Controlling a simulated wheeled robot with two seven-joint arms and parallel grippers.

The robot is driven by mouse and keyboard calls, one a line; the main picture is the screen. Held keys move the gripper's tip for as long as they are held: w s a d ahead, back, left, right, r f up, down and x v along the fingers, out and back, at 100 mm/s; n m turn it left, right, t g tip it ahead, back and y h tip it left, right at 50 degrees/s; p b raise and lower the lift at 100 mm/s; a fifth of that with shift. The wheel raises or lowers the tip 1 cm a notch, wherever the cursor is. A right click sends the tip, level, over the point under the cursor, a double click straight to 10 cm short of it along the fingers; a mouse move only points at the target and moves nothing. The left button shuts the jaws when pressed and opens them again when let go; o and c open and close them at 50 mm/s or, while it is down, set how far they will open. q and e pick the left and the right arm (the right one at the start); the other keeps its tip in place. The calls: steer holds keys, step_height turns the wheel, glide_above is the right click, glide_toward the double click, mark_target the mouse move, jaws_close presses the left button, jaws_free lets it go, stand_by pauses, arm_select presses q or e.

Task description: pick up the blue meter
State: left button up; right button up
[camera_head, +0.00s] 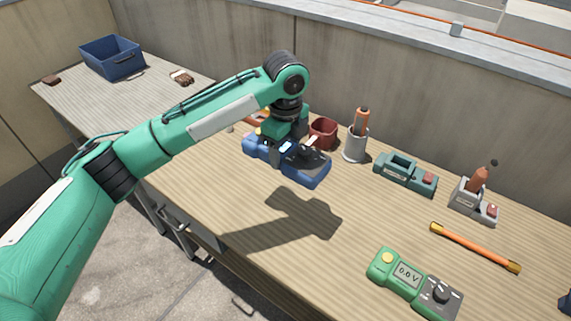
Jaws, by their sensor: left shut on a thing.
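The blue meter (310,171) is held in the air above the wooden bench, with its dark dial side facing up. My left gripper (280,150) comes down on it from above and is shut on its middle; the fingertips are partly hidden by the arm and the meter. The shadow of the meter and gripper falls on the bench below, apart from the meter. My right gripper is not in view.
A green meter (412,285) lies at the front right near an orange rod (474,247). A red cup (323,132), a grey holder (356,144), a teal holder (397,168) and a grey stand (465,196) line the back. A blue bin (112,58) stands far left.

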mark_target(285, 149)
arm_select(q)
steer(key=shift+r, duration=1.35)
steer(key=shift+r+p, duration=1.4)
steer(key=shift+p, duration=0.9)
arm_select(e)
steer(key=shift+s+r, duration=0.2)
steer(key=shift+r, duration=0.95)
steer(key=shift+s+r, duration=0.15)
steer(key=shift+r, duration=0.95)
